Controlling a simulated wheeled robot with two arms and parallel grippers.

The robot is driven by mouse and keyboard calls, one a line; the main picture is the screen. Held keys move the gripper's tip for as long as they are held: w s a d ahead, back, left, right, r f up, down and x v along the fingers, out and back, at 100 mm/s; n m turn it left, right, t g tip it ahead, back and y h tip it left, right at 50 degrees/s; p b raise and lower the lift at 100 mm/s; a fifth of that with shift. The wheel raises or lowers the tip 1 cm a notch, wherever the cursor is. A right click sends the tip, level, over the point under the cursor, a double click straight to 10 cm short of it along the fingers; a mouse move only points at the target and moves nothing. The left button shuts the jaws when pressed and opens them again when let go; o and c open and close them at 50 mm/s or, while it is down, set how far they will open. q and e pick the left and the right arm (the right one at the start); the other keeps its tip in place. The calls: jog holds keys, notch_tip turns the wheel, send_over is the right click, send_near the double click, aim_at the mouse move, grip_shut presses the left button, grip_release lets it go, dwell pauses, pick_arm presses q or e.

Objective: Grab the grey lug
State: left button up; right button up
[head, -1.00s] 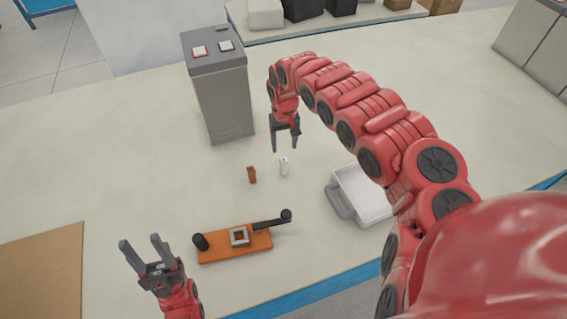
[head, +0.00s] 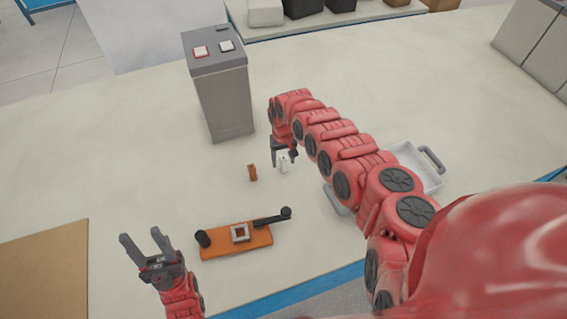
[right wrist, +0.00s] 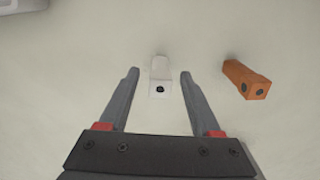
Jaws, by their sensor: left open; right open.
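The grey lug (head: 283,166) is a small pale block on the table. In the right wrist view the grey lug (right wrist: 160,76) lies between the two open fingertips, with a dark round hole in its near end. My right gripper (head: 284,158) is open at the lug and is not closed on it. The right wrist view also shows this gripper (right wrist: 160,74). An orange-brown lug (head: 252,172) is just left of the grey one; it also shows in the right wrist view (right wrist: 246,80). My left gripper (head: 140,236) is open and empty at the lower left.
An orange fixture (head: 232,248) with a square grey frame and black lever is in front. A grey box (head: 220,100) with two buttons stands behind. A white tray (head: 420,172) is partly hidden by my right arm. A brown board (head: 40,270) is at left.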

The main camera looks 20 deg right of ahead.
aim_at(285, 160)
grip_shut()
dwell(0.3)
jog(key=shift+r, duration=0.1)
jog(key=shift+r, duration=0.55)
jog(key=r, duration=0.1)
jog(key=s+r+b, duration=0.1)
jog(key=shift+r, duration=0.3)
jog(key=s+d+r+p, duration=0.1)
jog(key=s+d+p, duration=0.1)
jog(key=s+p, duration=1)
jog(key=s, duration=0.2)
jog(key=shift+s, duration=0.4)
